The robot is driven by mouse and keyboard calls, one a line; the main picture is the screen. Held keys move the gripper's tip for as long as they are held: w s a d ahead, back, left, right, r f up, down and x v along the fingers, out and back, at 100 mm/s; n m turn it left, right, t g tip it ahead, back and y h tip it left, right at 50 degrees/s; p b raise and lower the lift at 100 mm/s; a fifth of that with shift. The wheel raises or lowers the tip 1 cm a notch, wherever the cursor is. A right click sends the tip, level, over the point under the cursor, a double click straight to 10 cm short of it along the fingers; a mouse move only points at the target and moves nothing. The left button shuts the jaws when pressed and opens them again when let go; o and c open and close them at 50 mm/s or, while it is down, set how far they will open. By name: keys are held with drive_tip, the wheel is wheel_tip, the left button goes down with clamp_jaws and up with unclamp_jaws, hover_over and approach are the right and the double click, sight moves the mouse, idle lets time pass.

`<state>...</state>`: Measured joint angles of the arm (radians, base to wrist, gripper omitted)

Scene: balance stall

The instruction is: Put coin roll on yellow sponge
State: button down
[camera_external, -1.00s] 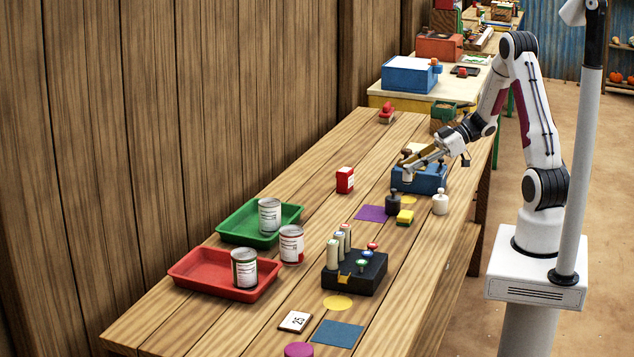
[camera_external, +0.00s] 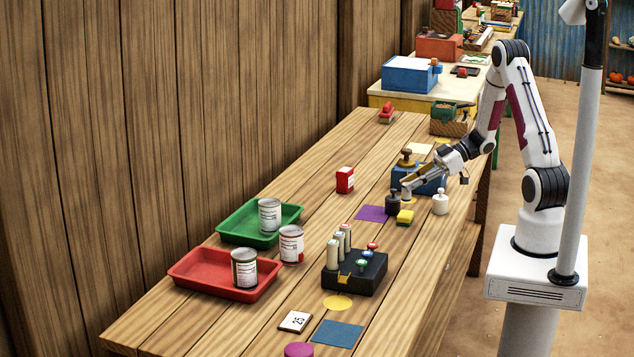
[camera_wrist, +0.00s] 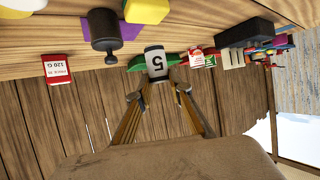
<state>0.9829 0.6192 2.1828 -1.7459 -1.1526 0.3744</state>
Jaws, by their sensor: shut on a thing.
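The yellow sponge (camera_external: 405,217) is a small yellow block with a green layer, lying on the table in the external view. In the wrist view a yellow block that looks like it shows at the top edge (camera_wrist: 147,9). My gripper (camera_external: 408,186) is shut on a pale coin roll (camera_wrist: 155,62) marked "5", with dark ends. In the external view the roll (camera_external: 407,195) is small and partly covered by the fingers. It is held above the table, behind the sponge and close to the black weight. My fingertips (camera_wrist: 161,89) also show in the wrist view.
A black knobbed weight (camera_external: 393,203) and a white one (camera_external: 440,204) stand on either side near the sponge. A blue box (camera_external: 430,185) is behind my gripper. A purple mat (camera_external: 371,213) and a red packet (camera_external: 345,180) are to the left.

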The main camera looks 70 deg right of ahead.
drive_tip(key=shift+f, duration=0.1)
drive_tip(key=shift+f, duration=1.95)
drive_tip(key=shift+f, duration=0.15)
drive_tip(key=c, duration=1.8)
unclamp_jaws()
drive_tip(key=shift+c, duration=0.2)
drive_tip(key=v, duration=1.2)
